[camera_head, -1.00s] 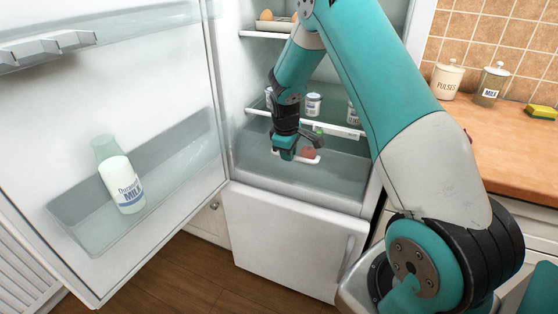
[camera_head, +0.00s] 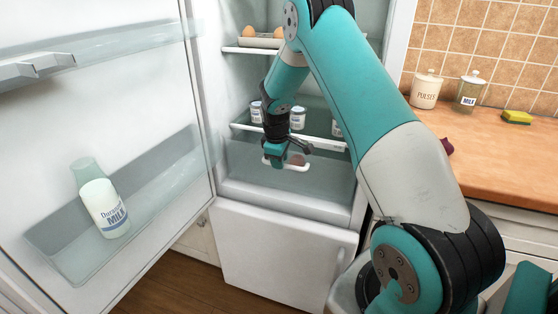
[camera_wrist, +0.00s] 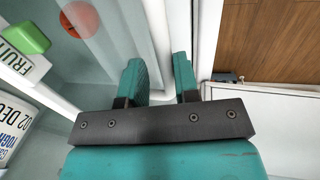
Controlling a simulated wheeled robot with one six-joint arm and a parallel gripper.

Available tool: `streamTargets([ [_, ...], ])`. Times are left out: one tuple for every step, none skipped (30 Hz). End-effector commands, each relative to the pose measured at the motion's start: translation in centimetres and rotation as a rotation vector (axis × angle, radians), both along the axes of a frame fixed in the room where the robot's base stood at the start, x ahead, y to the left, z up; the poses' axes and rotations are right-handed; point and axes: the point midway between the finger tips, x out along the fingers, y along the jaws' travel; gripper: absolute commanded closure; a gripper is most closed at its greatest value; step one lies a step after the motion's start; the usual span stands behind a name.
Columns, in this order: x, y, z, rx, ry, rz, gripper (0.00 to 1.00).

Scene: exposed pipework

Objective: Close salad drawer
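The salad drawer (camera_head: 320,180) is a clear, tinted box at the bottom of the open fridge compartment, with a white handle (camera_head: 300,168) on its front. How far it stands out is hard to tell. A red round item (camera_head: 297,159) shows through it, also in the wrist view (camera_wrist: 80,18). My gripper (camera_head: 280,160) points down at the handle's left part. In the wrist view my gripper (camera_wrist: 158,75) has its two teal fingers apart, with a white strip (camera_wrist: 157,28) beyond the gap. I cannot tell whether the fingers touch the handle.
The fridge door (camera_head: 110,130) stands wide open on the left, with a milk bottle (camera_head: 104,208) in its rack. Jars (camera_head: 297,118) stand on the shelf above the drawer. A closed white lower door (camera_head: 285,255) is below. A wooden worktop (camera_head: 490,155) lies to the right.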

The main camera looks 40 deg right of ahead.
Motion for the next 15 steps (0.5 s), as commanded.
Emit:
streamTargets([
  [0.1, -0.1, 0.1, -0.003, -0.003, -0.003, 0.74],
  [0.1, -0.1, 0.1, -0.003, -0.003, -0.003, 0.74],
  [0.0, -0.1, 0.2, -0.002, -0.003, -0.003, 0.74],
  [0.0, 0.0, 0.4, -0.002, -0.003, -0.002, 0.74],
  [0.0, 0.0, 0.6, -0.002, -0.003, -0.002, 0.74],
  [0.0, 0.1, 1.1, -0.001, -0.004, -0.002, 0.74],
  [0.0, 0.2, 1.5, -0.002, -0.005, -0.001, 0.74],
  [-0.1, 0.3, 2.0, -0.002, -0.005, -0.001, 0.74],
  [-0.2, 0.4, 2.8, -0.001, -0.006, 0.000, 0.74],
  [-0.3, 0.6, 3.4, -0.001, -0.004, 0.000, 0.74],
  [-0.3, 0.7, 4.1, -0.001, -0.006, 0.000, 0.74],
  [-0.4, 0.9, 5.1, -0.002, -0.005, 0.001, 0.74],
  [-0.5, 1.0, 5.9, -0.002, -0.007, 0.000, 0.74],
  [-0.6, 1.2, 6.7, -0.001, -0.006, 0.000, 0.74],
  [-0.7, 1.3, 7.7, -0.001, -0.006, 0.000, 0.74],
])
